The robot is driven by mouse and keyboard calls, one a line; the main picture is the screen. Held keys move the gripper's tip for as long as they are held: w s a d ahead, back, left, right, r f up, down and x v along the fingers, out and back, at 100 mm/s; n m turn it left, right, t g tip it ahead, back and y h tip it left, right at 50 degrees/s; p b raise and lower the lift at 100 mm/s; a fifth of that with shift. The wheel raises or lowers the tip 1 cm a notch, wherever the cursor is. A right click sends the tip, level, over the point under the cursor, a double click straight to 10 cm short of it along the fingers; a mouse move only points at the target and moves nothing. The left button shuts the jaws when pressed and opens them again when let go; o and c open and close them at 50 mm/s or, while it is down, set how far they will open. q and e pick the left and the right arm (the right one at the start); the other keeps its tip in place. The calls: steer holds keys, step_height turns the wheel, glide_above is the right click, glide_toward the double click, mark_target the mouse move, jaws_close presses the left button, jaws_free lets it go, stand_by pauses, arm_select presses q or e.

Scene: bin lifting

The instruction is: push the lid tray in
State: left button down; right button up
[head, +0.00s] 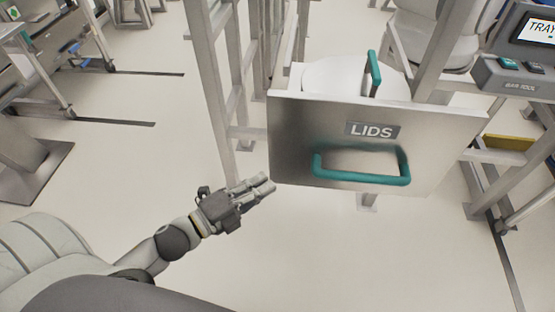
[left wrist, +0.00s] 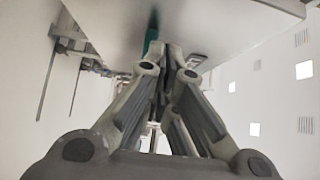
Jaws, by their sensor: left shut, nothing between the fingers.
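The lid tray (head: 290,150) has a metal front panel with a LIDS label (head: 372,130) and a teal handle (head: 362,180). In the head view it sticks out from the metal frame, with a white round lid (head: 345,78) partly visible behind its front. My left gripper (head: 268,184) is shut and empty, just off the lower left corner of the front panel. I cannot tell whether it touches the panel. In the left wrist view the fingers (left wrist: 168,55) are together below the pale panel (left wrist: 210,22), and a bit of teal shows behind them. My right gripper is not in view.
Metal frame posts (head: 212,80) stand left of the tray. A control box (head: 515,78) with teal buttons and a screen is at the upper right. A second teal handle (head: 374,68) stands behind the front panel.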

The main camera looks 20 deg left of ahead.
arm_select(q)
steer(key=w, duration=0.2)
steer(key=w+p, duration=0.1)
steer(key=w, duration=0.2)
steer(key=w+d, duration=0.1)
steer(key=w, duration=0.1)
steer(key=shift+w+p, duration=0.3)
steer(key=shift+p, duration=0.05)
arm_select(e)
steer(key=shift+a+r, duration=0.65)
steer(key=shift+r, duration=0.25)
arm_select(q)
steer(key=shift+w, duration=0.1)
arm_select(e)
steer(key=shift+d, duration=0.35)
